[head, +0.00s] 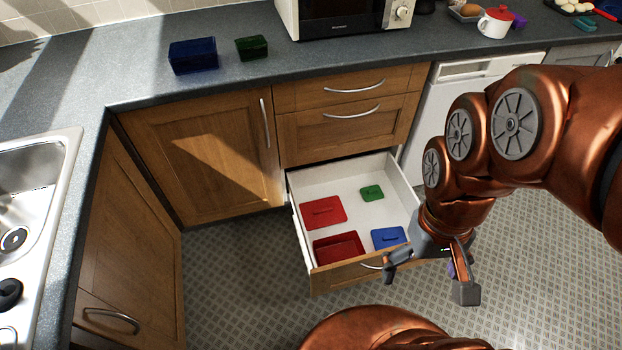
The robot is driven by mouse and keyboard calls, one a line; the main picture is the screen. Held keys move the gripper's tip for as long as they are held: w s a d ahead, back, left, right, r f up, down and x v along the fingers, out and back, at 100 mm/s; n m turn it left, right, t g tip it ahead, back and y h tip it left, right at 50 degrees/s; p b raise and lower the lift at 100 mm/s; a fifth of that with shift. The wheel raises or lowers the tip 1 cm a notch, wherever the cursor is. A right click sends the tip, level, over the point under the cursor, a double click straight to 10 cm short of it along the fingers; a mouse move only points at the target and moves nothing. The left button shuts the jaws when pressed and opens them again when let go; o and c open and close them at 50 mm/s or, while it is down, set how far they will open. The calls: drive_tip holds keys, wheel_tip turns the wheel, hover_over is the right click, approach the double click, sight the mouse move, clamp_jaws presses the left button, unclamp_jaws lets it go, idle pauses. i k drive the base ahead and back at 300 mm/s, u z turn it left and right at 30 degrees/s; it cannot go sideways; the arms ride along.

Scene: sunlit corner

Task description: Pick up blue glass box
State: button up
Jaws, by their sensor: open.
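A dark blue glass box (193,55) stands on the grey countertop (120,65), left of a smaller dark green box (252,47). A gap separates the two boxes. My gripper (425,279) is open and empty. It hangs low at the front right corner of the open drawer (372,213), far below and to the right of the blue box. A flat blue lid (388,238) lies in the drawer near my gripper.
The drawer also holds a red lid (322,212), a red box (337,247) and a green lid (372,193). A microwave (340,20) stands right of the green box. A sink (36,190) is at the left. The counter in front of the boxes is clear.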

sight(197, 56)
drive_tip(key=u, duration=0.45)
drive_tip(key=k, duration=0.55)
drive_tip(key=u, duration=1.15)
drive_tip(key=i, duration=1.7)
drive_tip(key=z, duration=0.3)
